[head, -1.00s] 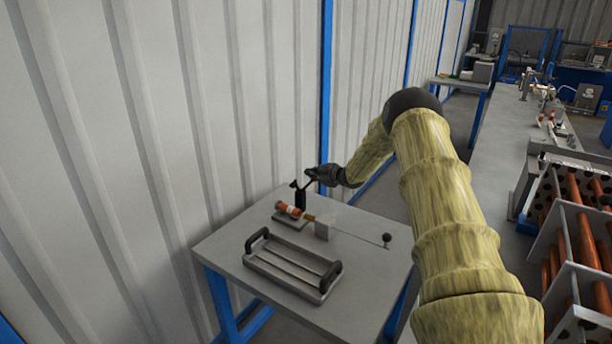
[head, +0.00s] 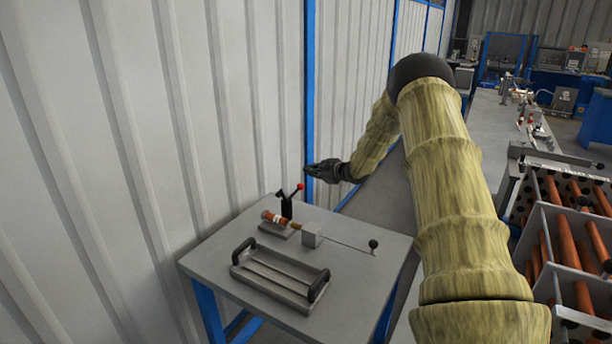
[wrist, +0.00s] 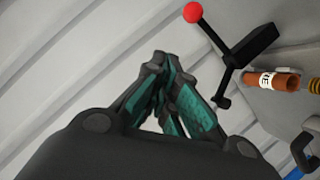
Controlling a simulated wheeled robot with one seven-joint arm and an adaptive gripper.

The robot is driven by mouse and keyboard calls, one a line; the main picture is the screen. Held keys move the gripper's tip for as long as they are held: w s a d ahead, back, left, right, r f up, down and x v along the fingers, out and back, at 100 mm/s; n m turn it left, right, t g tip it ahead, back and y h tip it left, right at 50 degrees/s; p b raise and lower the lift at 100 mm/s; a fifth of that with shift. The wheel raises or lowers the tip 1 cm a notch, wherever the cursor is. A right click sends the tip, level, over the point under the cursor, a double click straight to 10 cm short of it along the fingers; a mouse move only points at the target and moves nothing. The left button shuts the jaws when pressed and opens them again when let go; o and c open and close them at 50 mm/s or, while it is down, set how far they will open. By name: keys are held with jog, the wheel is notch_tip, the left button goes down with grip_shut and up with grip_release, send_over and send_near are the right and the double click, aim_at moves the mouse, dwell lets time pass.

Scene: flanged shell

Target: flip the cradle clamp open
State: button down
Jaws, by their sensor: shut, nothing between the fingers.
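The black cradle clamp (head: 287,208) stands upright at the table's far side, behind an orange cylinder (head: 271,217) with a white label. Its lever slants up to the right and ends in a red ball (head: 300,186). The wrist view shows the clamp (wrist: 252,46), the red ball (wrist: 194,12) and the cylinder (wrist: 278,81); no clamp part visibly lies across the cylinder's shown part. My gripper (head: 310,171) is shut and empty, just above and right of the red ball, apart from it. In the wrist view my gripper (wrist: 165,65) points up beside the lever.
A grey tray (head: 262,287) with two black handles lies at the table's front. A grey block (head: 312,235) and a thin rod with a black ball (head: 374,244) are right of the cylinder. The ribbed wall (head: 150,130) is close behind. The table's right front is bare.

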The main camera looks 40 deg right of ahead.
jog(key=shift+v, duration=0.8)
jog(key=shift+d, duration=0.2)
jog(key=shift+r, duration=0.1)
